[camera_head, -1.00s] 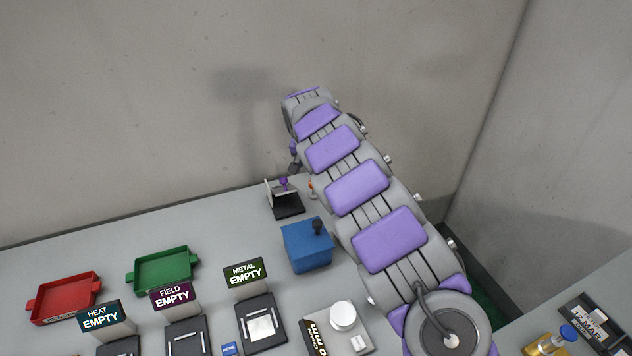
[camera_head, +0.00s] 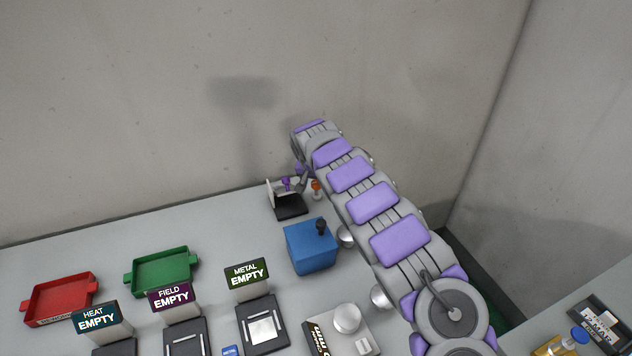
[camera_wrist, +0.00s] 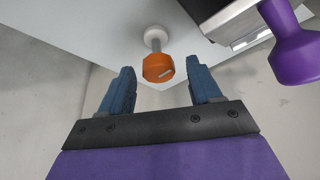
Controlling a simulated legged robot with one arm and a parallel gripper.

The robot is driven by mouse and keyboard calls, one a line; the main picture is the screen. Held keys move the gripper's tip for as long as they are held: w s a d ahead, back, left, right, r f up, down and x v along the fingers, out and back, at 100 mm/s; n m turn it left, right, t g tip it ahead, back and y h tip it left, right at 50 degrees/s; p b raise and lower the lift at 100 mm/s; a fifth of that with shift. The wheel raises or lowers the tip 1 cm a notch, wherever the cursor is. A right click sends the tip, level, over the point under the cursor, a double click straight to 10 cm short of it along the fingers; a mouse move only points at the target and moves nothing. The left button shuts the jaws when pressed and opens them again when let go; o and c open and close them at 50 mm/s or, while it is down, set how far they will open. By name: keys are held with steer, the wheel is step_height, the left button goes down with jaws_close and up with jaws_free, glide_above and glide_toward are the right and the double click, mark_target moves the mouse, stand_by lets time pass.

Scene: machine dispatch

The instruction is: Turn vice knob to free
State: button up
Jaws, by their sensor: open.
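My gripper is open and empty. Whether the knob lies between the fingers or just beyond them, I cannot tell. In the head view the orange knob (camera_head: 316,185) stands just right of a small black and light-metal device (camera_head: 290,206), likely the vice, with a purple handle (camera_head: 286,183). That purple handle (camera_wrist: 294,48) is large at the upper right of the wrist view.
A blue box (camera_head: 310,248) with a dark knob stands in front of the device. A green tray (camera_head: 163,270), a red tray (camera_head: 60,298) and several signs marked EMPTY are to the left. The wall is close behind the table's back edge.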

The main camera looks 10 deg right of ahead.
steer(key=shift+a, duration=0.15)
steer(key=shift+c, duration=0.3)
steer(key=shift+d, duration=0.3)
steer(key=c, duration=0.4)
steer(key=shift+a, duration=0.1)
steer(key=c, duration=0.6)
